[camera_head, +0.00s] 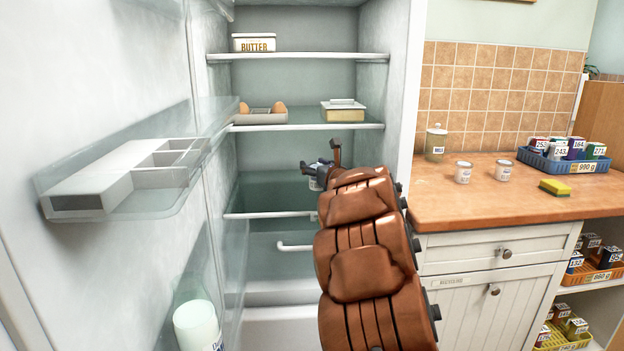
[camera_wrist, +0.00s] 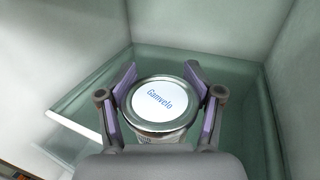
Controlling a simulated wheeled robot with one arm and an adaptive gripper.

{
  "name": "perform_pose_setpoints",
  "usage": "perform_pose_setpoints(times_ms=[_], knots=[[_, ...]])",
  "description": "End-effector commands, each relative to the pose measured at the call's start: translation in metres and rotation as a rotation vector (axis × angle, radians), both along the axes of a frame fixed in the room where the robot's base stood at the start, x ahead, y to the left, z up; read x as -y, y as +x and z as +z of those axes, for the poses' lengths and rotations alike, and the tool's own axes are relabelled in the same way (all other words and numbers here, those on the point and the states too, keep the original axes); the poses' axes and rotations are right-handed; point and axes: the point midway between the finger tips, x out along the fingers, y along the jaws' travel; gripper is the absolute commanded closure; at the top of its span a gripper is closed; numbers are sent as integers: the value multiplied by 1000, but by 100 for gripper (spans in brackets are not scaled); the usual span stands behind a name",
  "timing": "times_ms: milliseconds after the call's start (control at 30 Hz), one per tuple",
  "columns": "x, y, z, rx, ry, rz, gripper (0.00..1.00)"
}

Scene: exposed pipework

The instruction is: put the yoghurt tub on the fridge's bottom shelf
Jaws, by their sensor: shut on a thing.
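My gripper (camera_head: 317,168) reaches into the open fridge, over its bottom shelf. It is shut on the yoghurt tub (camera_head: 315,184), a small white tub mostly hidden by my gripper and arm in the head view. In the wrist view the tub's round white lid (camera_wrist: 160,101), with blue lettering "Gamvelo", sits between both fingers of my gripper (camera_wrist: 160,76). The bottom shelf (camera_head: 265,214) is greenish glass with a white front edge. It also shows in the wrist view (camera_wrist: 80,97). I cannot tell whether the tub touches the shelf.
The open fridge door's racks (camera_head: 120,190) lie left. A drawer handle (camera_head: 294,247) is below. Two white tubs (camera_head: 463,172) stand on the counter (camera_head: 480,205).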

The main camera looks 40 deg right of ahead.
Motion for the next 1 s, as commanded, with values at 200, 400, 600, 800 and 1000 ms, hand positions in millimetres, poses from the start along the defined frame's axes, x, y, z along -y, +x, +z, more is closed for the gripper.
perform_pose_setpoints(times_ms=[200, 400, 600, 800, 1000], knots=[[17, 22, 0, 0, 1, 1, 77], [29, 38, 1, 0, 0, -1, 77], [37, 48, -1, -2, 1, 0, 77], [41, 54, -8, 0, 2, 0, 77], [42, 53, -27, -2, 4, -3, 78]])
